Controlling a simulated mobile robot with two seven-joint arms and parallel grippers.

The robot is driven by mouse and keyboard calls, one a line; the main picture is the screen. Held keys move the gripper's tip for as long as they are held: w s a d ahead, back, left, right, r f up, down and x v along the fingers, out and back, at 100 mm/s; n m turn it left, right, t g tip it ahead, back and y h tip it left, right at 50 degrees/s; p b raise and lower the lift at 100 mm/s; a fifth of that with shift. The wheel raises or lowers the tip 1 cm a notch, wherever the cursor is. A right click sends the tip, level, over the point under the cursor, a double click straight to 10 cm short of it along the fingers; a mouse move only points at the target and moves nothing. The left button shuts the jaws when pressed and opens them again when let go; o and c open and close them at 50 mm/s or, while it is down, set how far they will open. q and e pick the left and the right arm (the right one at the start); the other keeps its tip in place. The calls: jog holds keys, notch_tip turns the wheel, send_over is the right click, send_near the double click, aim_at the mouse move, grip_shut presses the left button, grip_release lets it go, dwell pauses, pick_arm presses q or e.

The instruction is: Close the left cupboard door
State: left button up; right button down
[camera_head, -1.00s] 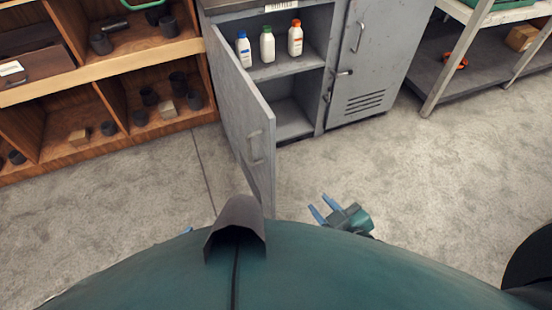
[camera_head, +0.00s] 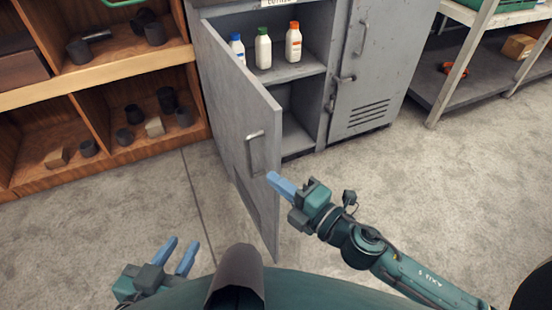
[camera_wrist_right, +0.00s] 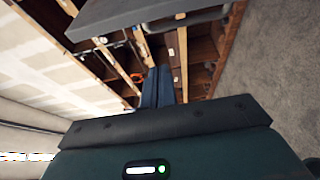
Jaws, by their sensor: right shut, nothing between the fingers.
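The left cupboard door (camera_head: 240,130) is a grey metal panel standing wide open, swung out toward me, with a bar handle (camera_head: 256,152) near its free edge. The grey cupboard (camera_head: 297,72) behind it shows its open interior. My right gripper (camera_head: 273,180) is shut and empty; its blue fingertips are at the door's free edge, just right of the handle. I cannot tell if they touch. In the right wrist view its fingers (camera_wrist_right: 157,87) are together below a grey panel (camera_wrist_right: 140,14), apparently the door. My left gripper (camera_head: 180,256) is open and empty at the lower left, clear of the door.
White bottles (camera_head: 263,48) with coloured caps stand on the cupboard's upper shelf. The right cupboard door (camera_head: 366,70) is shut. A wooden shelf unit (camera_head: 100,90) with dark pots is at the left, and a metal rack (camera_head: 470,60) at the right. The floor (camera_head: 430,190) between is clear.

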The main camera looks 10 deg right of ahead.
aim_at(276, 162)
jog(key=w, duration=0.5)
jog(key=shift+w+a, duration=0.35)
jog(key=shift+a, duration=0.05)
jog(key=shift+w+d, duration=0.1)
jog(key=shift+d, duration=0.3)
